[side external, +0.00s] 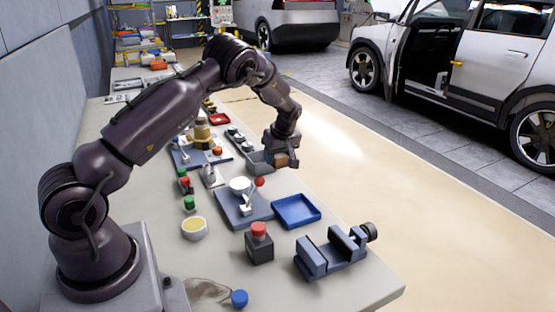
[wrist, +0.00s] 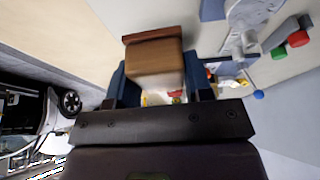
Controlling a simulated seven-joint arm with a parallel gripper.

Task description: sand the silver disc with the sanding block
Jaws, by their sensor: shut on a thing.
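My gripper (side external: 276,150) is shut on a brown sanding block (side external: 281,160) and holds it over the bench's far right edge. In the wrist view the block (wrist: 155,62) sits between the two dark fingers, with a darker strip along its outer edge. The silver disc (side external: 240,184) looks pale and round; it sits on a blue-grey plate (side external: 233,211) nearer the camera than my gripper. The block is apart from the disc. A pale round thing (wrist: 250,10) at the top of the wrist view appears to be the disc, cut off by the frame.
A blue tray (side external: 297,211) lies right of the plate, and a vise (side external: 333,252) stands at the near right. A grey open holder (side external: 260,163) is by my gripper. Cars stand beyond the bench.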

